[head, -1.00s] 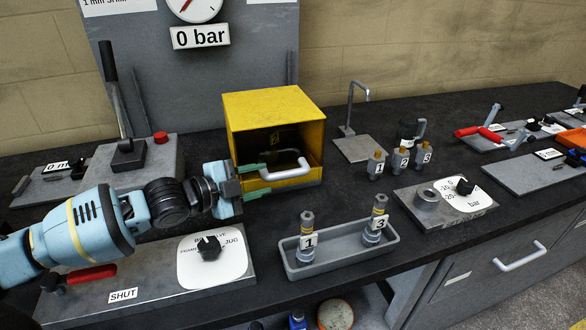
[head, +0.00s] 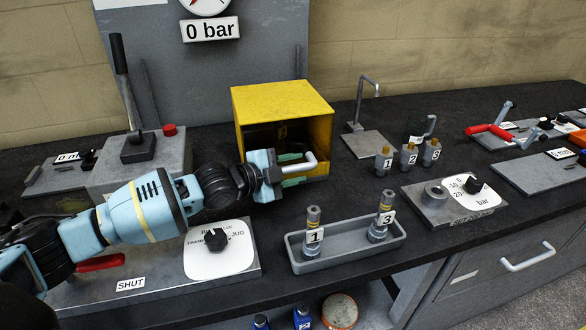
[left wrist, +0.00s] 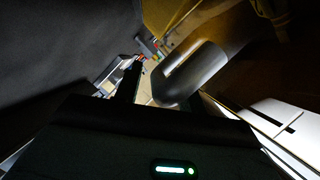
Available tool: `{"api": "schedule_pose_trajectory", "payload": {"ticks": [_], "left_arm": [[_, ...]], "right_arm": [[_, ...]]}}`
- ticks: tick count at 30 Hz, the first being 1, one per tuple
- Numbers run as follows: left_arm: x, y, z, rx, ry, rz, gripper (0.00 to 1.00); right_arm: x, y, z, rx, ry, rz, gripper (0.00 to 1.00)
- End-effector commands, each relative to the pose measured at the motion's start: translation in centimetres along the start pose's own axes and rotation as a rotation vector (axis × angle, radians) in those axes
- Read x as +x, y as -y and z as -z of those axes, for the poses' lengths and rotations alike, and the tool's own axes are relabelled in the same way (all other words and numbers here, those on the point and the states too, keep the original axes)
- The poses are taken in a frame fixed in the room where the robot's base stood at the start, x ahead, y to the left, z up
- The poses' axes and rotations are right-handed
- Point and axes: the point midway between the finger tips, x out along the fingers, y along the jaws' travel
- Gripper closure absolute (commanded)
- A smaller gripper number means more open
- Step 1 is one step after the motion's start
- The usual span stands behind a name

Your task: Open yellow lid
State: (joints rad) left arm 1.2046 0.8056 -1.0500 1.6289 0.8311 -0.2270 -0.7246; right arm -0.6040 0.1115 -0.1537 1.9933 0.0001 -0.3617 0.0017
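The yellow box (head: 283,100) stands at the back of the bench, with a solid yellow top and side. Its front shows a dark inside; I cannot tell whether this is an opening or a see-through lid. A pale bar handle (head: 312,163) sticks out low at its front. My left gripper (head: 293,170) is at the handle, its green-tipped fingers apart, one above and one below the bar's left part. The gripper body hides that end of the handle. In the left wrist view the bar (left wrist: 190,75) looms close beside a dark finger. My right gripper is not in view.
A grey tray (head: 347,252) with two numbered fittings stands in front of the box. A plate with a black knob (head: 213,239) lies below my left arm. Several small numbered fittings (head: 408,156) and a bent pipe stand (head: 366,143) are to the right.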

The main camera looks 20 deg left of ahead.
Motion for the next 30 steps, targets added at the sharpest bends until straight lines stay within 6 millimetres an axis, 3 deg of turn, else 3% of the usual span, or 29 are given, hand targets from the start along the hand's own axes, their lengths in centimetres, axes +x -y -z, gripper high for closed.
{"api": "schedule_pose_trajectory", "payload": {"ticks": [6, 15, 30], "left_arm": [[0.0, 0.0, 0.0, 0.0, 0.0, 0.0, 0.62], [0.0, 0.0, 0.0, 0.0, 0.0, 0.0, 1.0], [-0.4, 1.1, 0.7, -0.038, 0.001, -0.014, 1.0]], "right_arm": [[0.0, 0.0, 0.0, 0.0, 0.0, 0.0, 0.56], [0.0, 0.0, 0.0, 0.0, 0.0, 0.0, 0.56], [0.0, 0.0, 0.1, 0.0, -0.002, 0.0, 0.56]]}}
